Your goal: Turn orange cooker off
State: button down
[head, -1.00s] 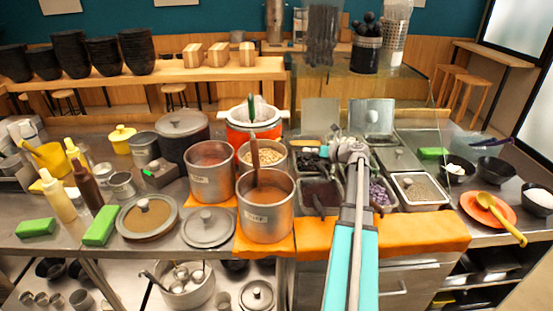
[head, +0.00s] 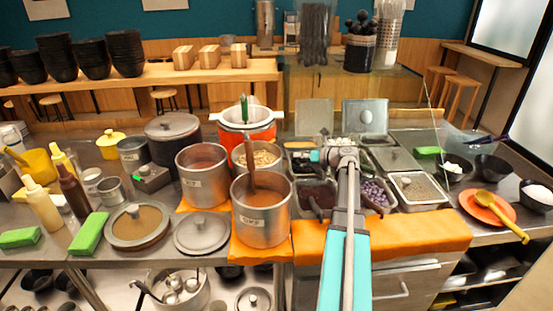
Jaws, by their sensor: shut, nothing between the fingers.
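The orange cooker (head: 264,132) stands at the back of the counter, behind the steel pots. It has an orange body, a pale rim and insert, and a green-handled tool standing in it. Its lower front is partly hidden by the pot of beans (head: 257,157), and no switch on it can be made out. My arm reaches forward over the topping trays. My gripper (head: 318,155) is at its far end, to the right of and nearer than the cooker, apart from it. The gripper is small and partly hidden by my wrist; it is shut and empty.
Steel pots (head: 262,222) stand on orange cloths in front of the cooker, one with a brown ladle handle rising. Topping trays (head: 418,190) lie to the right.

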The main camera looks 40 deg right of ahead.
jog(key=shift+w, duration=0.1)
jog(key=shift+w+d+r+x, duration=0.1)
jog(key=shift+r+x, duration=0.15)
jog(key=shift+x, duration=0.85)
jog(key=shift+w+d+r+x, duration=0.1)
jog(key=shift+r+x, duration=0.1)
jog(key=shift+x, duration=0.9)
jog(key=shift+w+d+r+x, duration=0.1)
jog(key=shift+r+x, duration=0.15)
jog(key=shift+x, duration=0.85)
jog(key=shift+s+a+f, duration=0.1)
jog(key=shift+a+f, duration=0.05)
jog(key=shift+a, duration=0.1)
jog(key=shift+s+a+r+p, duration=0.15)
jog(key=shift+a+r+p, duration=0.15)
jog(key=shift+a+r, duration=0.15)
jog(key=shift+s+a+r, duration=0.15)
jog(key=shift+s+a, duration=0.05)
jog(key=shift+a, duration=0.35)
jog(key=shift+d+r+p, duration=0.1)
jog(key=shift+r+p, duration=0.3)
jog(key=shift+p, duration=0.15)
